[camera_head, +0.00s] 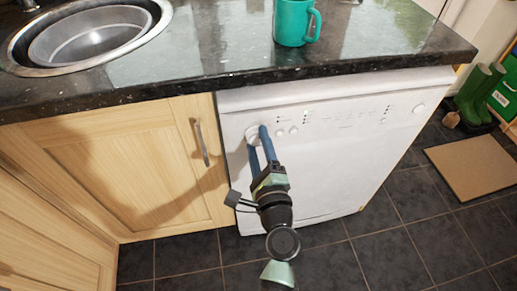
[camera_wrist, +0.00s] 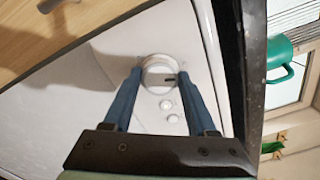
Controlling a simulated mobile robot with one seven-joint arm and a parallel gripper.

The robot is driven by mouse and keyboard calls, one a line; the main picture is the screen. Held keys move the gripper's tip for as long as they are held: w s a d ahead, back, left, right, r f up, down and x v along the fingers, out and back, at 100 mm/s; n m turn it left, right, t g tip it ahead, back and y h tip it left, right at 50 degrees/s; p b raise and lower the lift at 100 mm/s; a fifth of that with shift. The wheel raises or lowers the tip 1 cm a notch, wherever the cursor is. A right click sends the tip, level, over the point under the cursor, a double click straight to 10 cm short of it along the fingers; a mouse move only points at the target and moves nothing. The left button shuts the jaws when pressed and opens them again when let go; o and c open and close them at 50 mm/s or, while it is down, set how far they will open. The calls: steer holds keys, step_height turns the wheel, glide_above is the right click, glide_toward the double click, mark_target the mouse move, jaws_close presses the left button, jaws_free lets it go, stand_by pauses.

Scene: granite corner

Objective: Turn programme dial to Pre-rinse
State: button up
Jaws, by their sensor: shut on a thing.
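The programme dial (camera_wrist: 158,75) is a round white knob on the dishwasher's front panel, with a dark pointer mark on its face in the wrist view. In the head view the dial (camera_head: 252,134) is at the panel's left end, partly hidden by my fingers. My gripper (camera_wrist: 160,72) has its two blue fingers on either side of the dial and is shut on it. It also shows in the head view (camera_head: 258,135), reaching up to the panel. The white dishwasher (camera_head: 335,160) stands under the dark worktop. The programme labels around the dial are too small to read.
Small round buttons (camera_wrist: 167,110) sit beside the dial. The dark worktop edge (camera_head: 330,72) overhangs the panel. A teal mug (camera_head: 291,22) and a metal sink (camera_head: 90,35) are above. A wooden cupboard door handle (camera_head: 201,143) juts out at left. The tiled floor in front is clear.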

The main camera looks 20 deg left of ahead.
steer(key=shift+f+n+b, duration=0.1)
steer(key=shift+n+b, duration=0.9)
steer(key=shift+n, duration=0.6)
steer(key=o, duration=1.4)
steer(key=shift+c, duration=0.2)
steer(key=shift+s, duration=0.1)
steer(key=v, duration=1.3)
